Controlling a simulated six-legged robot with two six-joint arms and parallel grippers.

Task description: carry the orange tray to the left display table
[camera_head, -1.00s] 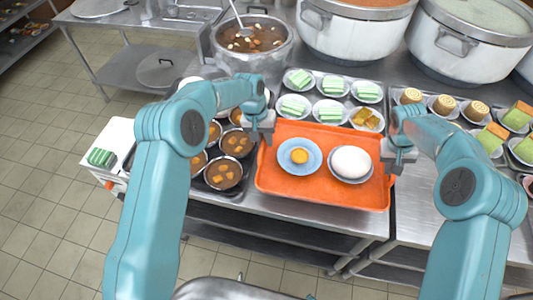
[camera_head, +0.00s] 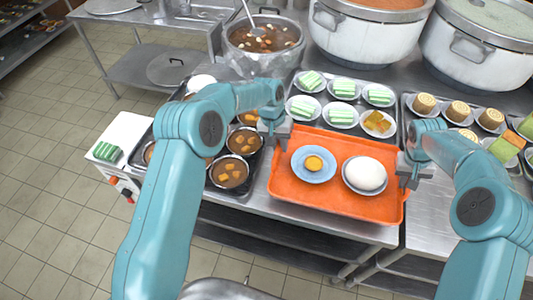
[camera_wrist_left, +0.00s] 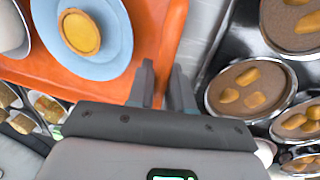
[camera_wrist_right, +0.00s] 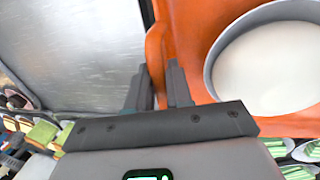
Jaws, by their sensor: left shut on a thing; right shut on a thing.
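The orange tray (camera_head: 335,204) is at the front of the steel counter in the head view. It bears a blue plate (camera_head: 296,168) with a round yellow item (camera_head: 314,164) and a bowl (camera_head: 351,185) with a white dome-shaped food (camera_head: 366,173). My left gripper (camera_head: 274,139) is shut on the tray's left rim; the rim lies by its fingers in the left wrist view (camera_wrist_left: 165,68). My right gripper (camera_head: 405,181) is shut on the tray's right rim, seen also in the right wrist view (camera_wrist_right: 155,40). I cannot tell whether the tray is clear of the counter.
Dark trays with soup bowls (camera_head: 229,173) stand left of the orange tray. Small plates of green-and-white cakes (camera_head: 341,117) sit behind it, rolled cakes (camera_head: 457,112) at right. Large stockpots (camera_head: 369,35) stand at the back. A white side stand (camera_head: 122,135) and open tiled floor (camera_head: 50,190) lie left.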

